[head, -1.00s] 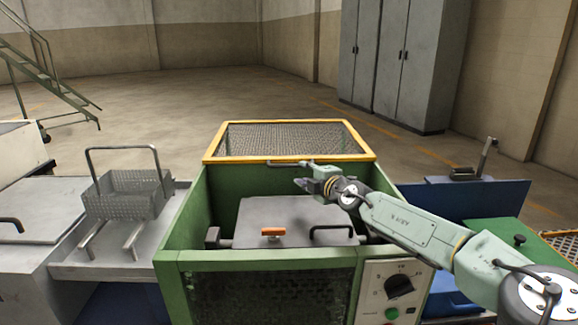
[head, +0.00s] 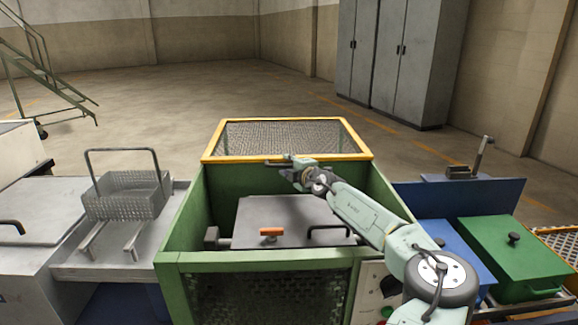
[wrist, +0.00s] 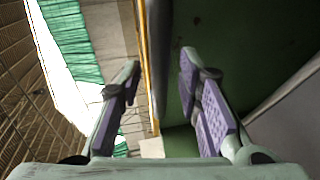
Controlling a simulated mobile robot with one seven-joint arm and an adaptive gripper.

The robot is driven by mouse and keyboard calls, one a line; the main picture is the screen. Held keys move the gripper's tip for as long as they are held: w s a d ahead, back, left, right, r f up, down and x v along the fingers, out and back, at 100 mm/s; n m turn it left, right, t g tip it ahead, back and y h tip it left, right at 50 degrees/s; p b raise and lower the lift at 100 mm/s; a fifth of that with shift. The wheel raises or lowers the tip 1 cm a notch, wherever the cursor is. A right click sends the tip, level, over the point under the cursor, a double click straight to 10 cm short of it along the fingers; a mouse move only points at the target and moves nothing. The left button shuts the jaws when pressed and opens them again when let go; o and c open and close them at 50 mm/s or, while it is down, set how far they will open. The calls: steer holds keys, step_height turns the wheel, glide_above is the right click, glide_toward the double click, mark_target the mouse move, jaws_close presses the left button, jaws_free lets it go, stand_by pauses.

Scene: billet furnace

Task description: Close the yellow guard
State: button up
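The yellow guard (head: 285,136) is a yellow-framed mesh panel at the back of the green box (head: 172,230). It stands open, tilted back, leaving the box's top uncovered. A handle sits at its near edge, mostly hidden by my gripper in the head view. My gripper (head: 287,166) is at that edge, above the box's rear part. In the wrist view my gripper (wrist: 159,68) has its two purple-padded fingers apart. A grey bar, apparently the handle (wrist: 160,45), and a yellow edge (wrist: 147,80) run between them. Contact with the fingers cannot be told.
Inside the box lies a grey lid (head: 285,218) with an orange knob and a black handle. A wire basket (head: 128,195) stands on the left shelf. Blue and green lidded bins (head: 515,250) are at the right. Grey cabinets (head: 400,60) stand far behind.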

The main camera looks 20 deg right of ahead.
steer(key=shift+c, duration=0.3)
jaws_close()
stand_by(0.6)
